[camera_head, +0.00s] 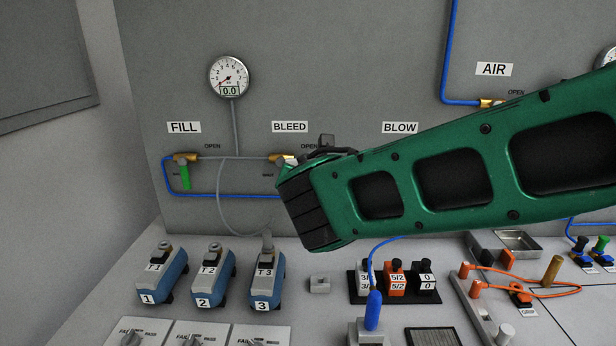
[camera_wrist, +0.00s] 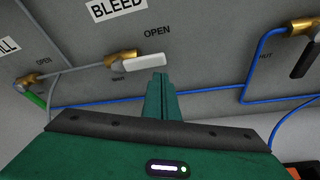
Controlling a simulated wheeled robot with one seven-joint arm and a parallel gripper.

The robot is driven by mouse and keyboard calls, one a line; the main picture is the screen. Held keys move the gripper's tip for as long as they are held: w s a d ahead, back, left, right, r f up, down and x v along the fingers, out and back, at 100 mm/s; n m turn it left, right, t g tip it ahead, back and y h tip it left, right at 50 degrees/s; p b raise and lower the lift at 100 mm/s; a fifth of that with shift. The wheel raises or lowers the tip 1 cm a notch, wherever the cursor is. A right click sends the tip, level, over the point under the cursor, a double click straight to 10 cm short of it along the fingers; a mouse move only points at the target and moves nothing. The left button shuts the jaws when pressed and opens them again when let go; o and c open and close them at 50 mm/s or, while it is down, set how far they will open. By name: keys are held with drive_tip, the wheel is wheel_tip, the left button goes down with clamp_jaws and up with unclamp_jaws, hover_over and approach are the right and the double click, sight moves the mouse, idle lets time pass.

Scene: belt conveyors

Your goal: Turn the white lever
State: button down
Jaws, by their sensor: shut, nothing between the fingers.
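The white lever (camera_wrist: 143,63) shows in the wrist view on a brass valve (camera_wrist: 119,57) under the BLEED label. It lies roughly horizontal, pointing right from the valve, just below the word OPEN. My gripper (camera_wrist: 160,78) is shut and empty, its green fingers pressed together. Its tips appear just below the lever's right end; I cannot tell whether they touch it. In the head view the BLEED valve (camera_head: 283,159) is partly visible, while my arm hides most of the lever and the fingertips.
A green lever (camera_head: 186,176) hangs down at the FILL valve on the left. A blue tube (camera_head: 222,195) runs along the panel below. A gauge (camera_head: 229,77) reads 0.0. Blue numbered units (camera_head: 211,275) stand on the bench. A black lever (camera_wrist: 304,60) is at right.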

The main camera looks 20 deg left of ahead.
drive_tip(key=s+d, duration=0.3)
drive_tip(key=s, duration=0.6)
drive_tip(key=shift+r, duration=0.1)
idle(0.3)
